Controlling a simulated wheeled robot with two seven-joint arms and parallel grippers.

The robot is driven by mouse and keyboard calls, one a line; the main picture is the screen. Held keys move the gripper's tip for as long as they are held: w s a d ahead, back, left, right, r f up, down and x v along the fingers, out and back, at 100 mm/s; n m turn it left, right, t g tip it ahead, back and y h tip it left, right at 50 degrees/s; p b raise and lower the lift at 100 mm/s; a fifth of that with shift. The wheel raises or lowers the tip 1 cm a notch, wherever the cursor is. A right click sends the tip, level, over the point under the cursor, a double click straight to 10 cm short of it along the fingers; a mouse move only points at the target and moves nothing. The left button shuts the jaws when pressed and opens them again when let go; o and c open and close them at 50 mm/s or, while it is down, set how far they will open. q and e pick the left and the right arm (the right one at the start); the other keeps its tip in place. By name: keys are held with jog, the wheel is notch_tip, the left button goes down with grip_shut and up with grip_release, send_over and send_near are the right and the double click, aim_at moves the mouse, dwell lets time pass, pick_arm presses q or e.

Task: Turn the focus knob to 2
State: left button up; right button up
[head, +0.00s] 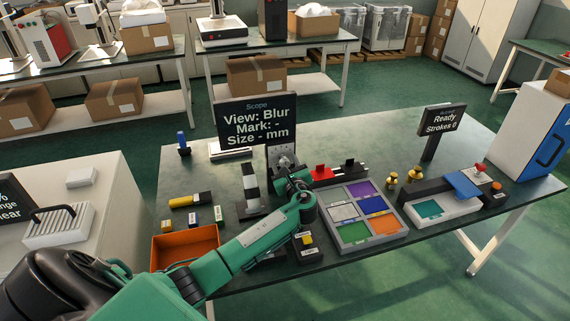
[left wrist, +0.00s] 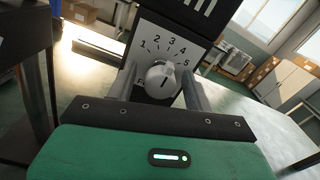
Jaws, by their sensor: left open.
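The round pale focus knob (left wrist: 160,78) sits on a white dial plate (left wrist: 172,48) with numbers 1 to 5 in an arc. A short dark mark shows on the knob's face; I cannot tell which number it points to. In the head view the dial (head: 283,160) is below the scope screen (head: 257,122), which reads "View: Blur, Mark: -, Size - mm". My left gripper (left wrist: 159,74) is open, its fingers on either side of the knob; contact is not clear. It also shows in the head view (head: 288,176), in front of the dial. My right gripper is not in view.
A grey tray with coloured compartments (head: 347,234) stands right of my left arm. An orange bin (head: 186,245) is at the front left. A black stand (head: 251,187) is close to the left of the gripper. A "Ready, Strokes 0" screen (head: 440,118) stands at the right.

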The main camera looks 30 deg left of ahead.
pick_arm(q)
jog(key=c, duration=1)
